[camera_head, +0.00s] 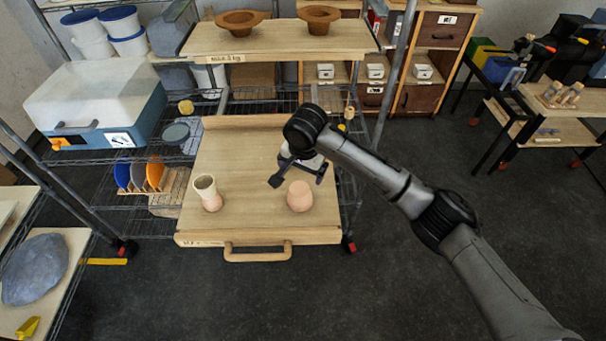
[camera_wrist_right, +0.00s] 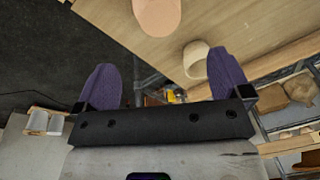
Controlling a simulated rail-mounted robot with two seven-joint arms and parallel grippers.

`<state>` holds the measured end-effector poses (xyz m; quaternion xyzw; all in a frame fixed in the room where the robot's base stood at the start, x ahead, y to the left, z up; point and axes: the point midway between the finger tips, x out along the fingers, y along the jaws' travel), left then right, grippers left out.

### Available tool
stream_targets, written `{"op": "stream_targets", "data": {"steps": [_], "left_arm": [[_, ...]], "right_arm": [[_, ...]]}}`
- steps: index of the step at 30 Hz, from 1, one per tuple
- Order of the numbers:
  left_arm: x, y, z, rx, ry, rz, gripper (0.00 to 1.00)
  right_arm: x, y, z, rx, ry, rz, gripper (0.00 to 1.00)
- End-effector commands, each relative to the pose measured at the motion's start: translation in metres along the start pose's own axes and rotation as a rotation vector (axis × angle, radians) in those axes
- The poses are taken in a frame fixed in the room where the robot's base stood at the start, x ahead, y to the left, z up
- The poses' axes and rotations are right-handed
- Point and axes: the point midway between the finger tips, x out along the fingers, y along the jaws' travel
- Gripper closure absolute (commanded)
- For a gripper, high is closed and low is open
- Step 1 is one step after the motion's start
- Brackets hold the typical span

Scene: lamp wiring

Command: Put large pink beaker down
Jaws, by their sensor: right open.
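A rounded pink beaker (camera_head: 300,196) stands on the pull-out wooden board, right of its middle. It also shows at the top edge of the right wrist view (camera_wrist_right: 157,14), beyond my fingertips. A second, taller vessel (camera_head: 207,190) with a cream upper part and pink lower part stands to its left; its cream part shows in the wrist view (camera_wrist_right: 195,60). My right gripper (camera_head: 297,179) is open, with its fingers spread just behind and above the rounded beaker. Nothing shows between the purple fingers. My left gripper is not in view.
The wooden board (camera_head: 240,150) has a front handle (camera_head: 258,254) and free room in its middle and rear. An upper shelf (camera_head: 280,40) with two brown bowls hangs over its back. A rack of coloured discs (camera_head: 145,178) stands left, and a white-lidded box (camera_head: 95,100) behind it.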

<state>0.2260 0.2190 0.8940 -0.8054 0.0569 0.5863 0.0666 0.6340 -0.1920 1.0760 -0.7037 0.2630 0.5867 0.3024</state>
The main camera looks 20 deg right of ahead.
Motion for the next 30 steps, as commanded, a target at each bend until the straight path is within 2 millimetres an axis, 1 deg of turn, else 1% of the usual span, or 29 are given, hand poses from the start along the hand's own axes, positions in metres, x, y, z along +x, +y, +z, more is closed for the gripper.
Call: {"op": "stream_targets", "data": {"steps": [3,8,11,14,17,20,21,22,24,26,27,29,30], "left_arm": [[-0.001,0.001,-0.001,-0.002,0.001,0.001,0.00],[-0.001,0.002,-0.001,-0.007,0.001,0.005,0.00],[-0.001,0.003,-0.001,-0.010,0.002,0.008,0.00],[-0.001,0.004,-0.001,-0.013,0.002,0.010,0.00],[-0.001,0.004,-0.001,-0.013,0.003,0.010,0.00],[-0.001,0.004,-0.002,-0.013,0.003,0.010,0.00],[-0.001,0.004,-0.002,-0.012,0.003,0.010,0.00],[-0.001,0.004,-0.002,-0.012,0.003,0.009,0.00],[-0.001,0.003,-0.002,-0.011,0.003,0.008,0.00],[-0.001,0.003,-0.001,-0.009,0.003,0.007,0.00],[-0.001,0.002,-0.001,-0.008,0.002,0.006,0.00],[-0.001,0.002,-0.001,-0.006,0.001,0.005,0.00],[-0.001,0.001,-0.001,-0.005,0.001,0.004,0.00]], "right_arm": [[-0.007,0.000,0.000,0.000,0.000,0.000,0.04],[-0.009,0.000,0.000,0.000,0.000,0.001,0.04],[-0.008,0.000,0.000,-0.001,0.000,0.001,0.04],[-0.001,0.002,0.007,-0.024,-0.007,-0.002,0.04],[0.019,0.006,0.029,-0.100,-0.025,-0.017,0.04],[0.049,0.017,0.064,-0.225,-0.051,-0.049,0.04],[0.061,0.023,0.081,-0.282,-0.062,-0.068,0.04],[0.070,0.029,0.093,-0.325,-0.067,-0.084,0.04],[0.088,0.043,0.122,-0.420,-0.078,-0.125,0.04],[0.100,0.058,0.144,-0.491,-0.082,-0.159,0.04],[0.107,0.068,0.158,-0.535,-0.082,-0.181,0.04],[0.117,0.085,0.177,-0.594,-0.078,-0.210,0.04],[0.121,0.097,0.189,-0.628,-0.073,-0.227,0.04]]}}
